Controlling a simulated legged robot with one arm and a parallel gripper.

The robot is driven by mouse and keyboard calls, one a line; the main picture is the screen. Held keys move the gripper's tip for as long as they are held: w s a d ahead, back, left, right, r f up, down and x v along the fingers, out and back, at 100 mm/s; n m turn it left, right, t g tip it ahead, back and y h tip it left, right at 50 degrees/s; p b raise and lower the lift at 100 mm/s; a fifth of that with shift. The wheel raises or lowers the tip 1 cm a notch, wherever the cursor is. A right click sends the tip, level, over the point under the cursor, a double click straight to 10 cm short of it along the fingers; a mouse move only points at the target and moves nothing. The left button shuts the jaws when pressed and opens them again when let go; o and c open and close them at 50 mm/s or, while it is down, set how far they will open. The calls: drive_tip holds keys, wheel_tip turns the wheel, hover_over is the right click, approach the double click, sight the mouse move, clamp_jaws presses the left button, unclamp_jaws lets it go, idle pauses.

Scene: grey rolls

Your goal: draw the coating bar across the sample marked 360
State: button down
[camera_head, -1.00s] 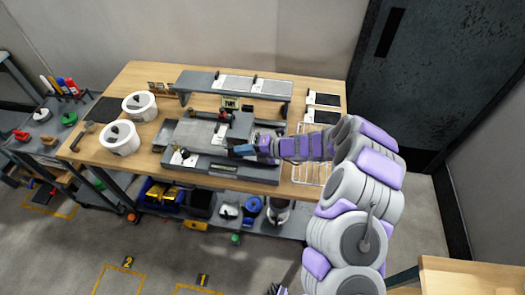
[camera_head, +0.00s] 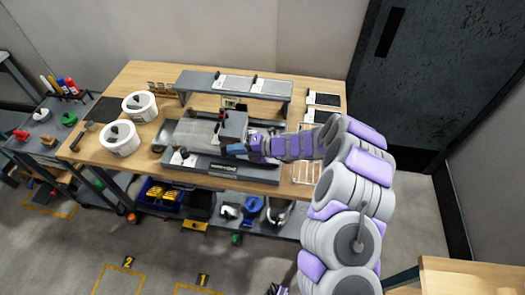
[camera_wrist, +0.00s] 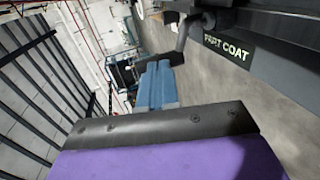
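The coating machine, labelled "PRINT COAT" in the wrist view (camera_wrist: 226,47), stands on the wooden bench with a flat grey bed (camera_head: 192,133). A dark grey block (camera_head: 234,124) sits across the bed; I cannot tell if it is the coating bar itself. My gripper (camera_head: 237,149) is at the front edge of this block. In the wrist view its blue fingers (camera_wrist: 157,85) lie close together, with their tips at a dark bent handle (camera_wrist: 181,40). I cannot tell whether they clamp it. No mark 360 is readable, and my arm hides the machine's right part.
Dark sample cards (camera_head: 323,99) lie at the back right. A white wire rack (camera_head: 307,172) is partly behind my arm.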

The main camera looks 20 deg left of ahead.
drive_tip(key=shift+s+a, duration=0.15)
drive_tip(key=shift+a, duration=0.4)
drive_tip(key=shift+s+a, duration=0.1)
drive_tip(key=shift+a, duration=0.25)
drive_tip(key=shift+s+a, duration=0.1)
drive_tip(key=shift+a, duration=0.45)
drive_tip(key=shift+d, duration=0.15)
drive_tip(key=d+p, duration=0.1)
drive_tip(key=d, duration=0.1)
drive_tip(key=w+d+p, duration=0.1)
drive_tip(key=shift+d, duration=0.35)
idle(0.4)
